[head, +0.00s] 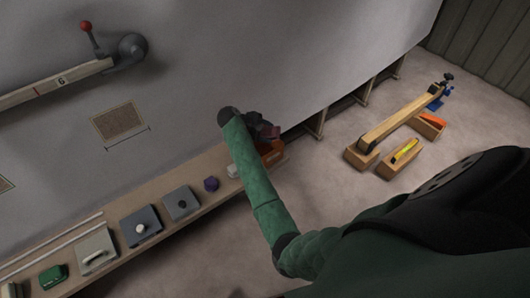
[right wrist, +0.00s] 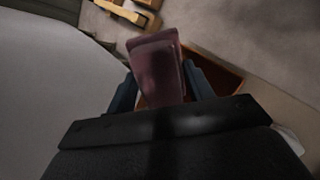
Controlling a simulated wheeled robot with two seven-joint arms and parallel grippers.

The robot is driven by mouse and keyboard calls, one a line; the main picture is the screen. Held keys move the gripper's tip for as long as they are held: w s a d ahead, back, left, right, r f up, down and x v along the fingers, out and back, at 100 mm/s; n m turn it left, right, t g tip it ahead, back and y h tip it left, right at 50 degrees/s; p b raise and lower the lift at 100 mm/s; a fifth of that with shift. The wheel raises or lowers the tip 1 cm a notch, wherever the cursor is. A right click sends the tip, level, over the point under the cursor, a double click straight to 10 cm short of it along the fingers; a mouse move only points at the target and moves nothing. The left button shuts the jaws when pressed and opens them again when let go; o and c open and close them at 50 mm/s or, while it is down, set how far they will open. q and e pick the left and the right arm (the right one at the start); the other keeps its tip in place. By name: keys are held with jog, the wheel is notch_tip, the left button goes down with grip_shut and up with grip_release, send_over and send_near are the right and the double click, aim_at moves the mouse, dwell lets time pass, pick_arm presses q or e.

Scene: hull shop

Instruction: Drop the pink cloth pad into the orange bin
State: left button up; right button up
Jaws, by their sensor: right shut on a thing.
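The pink cloth pad (right wrist: 155,68) stands between the two fingers of my right gripper (right wrist: 160,88) in the right wrist view, dark pink and held shut. In the head view my right gripper (head: 266,130) is at the far right end of the shelf, and the pad is hard to make out there. The orange bin (head: 273,157) is on the shelf end, just below the gripper and partly hidden by my arm. In the right wrist view the bin (right wrist: 225,80) shows behind and beside the pad. I cannot tell how high the pad is above it. My left gripper is not in view.
A shelf (head: 165,210) runs along the grey hull (head: 220,60). On it are a purple item (head: 211,184), grey plates (head: 142,226) and a green item (head: 53,276). A wooden beam (head: 400,117) and wooden boxes (head: 400,158) are on the floor at right.

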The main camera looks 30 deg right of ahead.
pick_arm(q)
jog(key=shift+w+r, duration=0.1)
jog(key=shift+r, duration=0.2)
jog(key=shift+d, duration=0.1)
pick_arm(e)
jog(key=o, duration=1)
jog(key=shift+a, duration=0.2)
jog(key=b+v, duration=0.2)
jog(key=v, duration=0.4)
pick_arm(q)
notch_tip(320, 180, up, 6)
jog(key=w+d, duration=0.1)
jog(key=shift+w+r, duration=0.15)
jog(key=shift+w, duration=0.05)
pick_arm(e)
jog(key=shift+w+a+r, duration=0.1)
jog(key=shift+a+r, duration=0.4)
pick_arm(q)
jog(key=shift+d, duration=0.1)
